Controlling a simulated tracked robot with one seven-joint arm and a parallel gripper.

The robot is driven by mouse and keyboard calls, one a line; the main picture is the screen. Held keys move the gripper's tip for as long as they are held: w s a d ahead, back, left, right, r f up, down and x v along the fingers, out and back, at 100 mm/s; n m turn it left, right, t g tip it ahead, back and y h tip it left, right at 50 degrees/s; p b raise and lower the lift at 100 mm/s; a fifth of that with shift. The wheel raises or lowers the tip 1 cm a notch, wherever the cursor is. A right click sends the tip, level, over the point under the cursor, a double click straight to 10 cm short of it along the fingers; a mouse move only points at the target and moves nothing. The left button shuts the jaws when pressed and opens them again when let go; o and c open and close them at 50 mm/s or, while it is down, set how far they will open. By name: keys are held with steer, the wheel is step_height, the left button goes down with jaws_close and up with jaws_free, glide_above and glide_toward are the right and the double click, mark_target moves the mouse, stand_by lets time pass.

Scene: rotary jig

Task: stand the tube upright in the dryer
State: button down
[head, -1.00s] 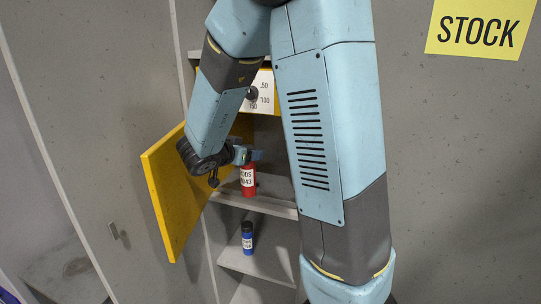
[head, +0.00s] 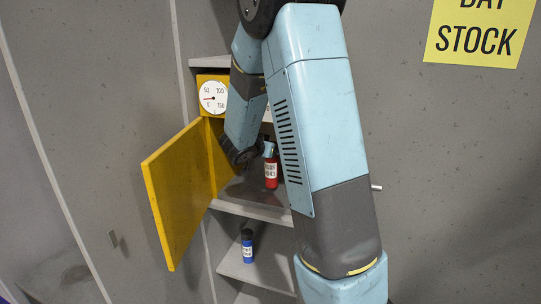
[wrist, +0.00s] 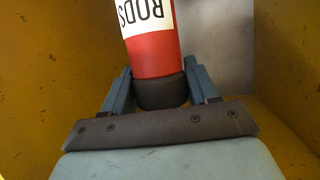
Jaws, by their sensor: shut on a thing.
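The red tube (head: 271,174), with a white label and a black cap, hangs roughly upright under my gripper (head: 269,151) in the head view. In the wrist view the black cap of the tube (wrist: 162,92) is between the two blue fingers of my gripper (wrist: 160,95), which is shut on it. The dryer (head: 206,108) is a yellow box on a shelf, with its yellow door (head: 180,195) swung open to the left. Yellow walls (wrist: 50,70) stand on both sides of the tube in the wrist view. Whether the tube's bottom touches the floor cannot be told.
A blue tube (head: 247,246) with a black cap stands on the lower shelf (head: 262,270). A round white dial (head: 213,98) is on the dryer's upper front. My arm hides much of the dryer's right side. A yellow sign (head: 478,32) hangs on the grey wall.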

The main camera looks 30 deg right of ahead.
steer(key=shift+f, duration=0.9)
steer(key=shift+c, duration=1.5)
jaws_free()
steer(key=shift+f, duration=0.1)
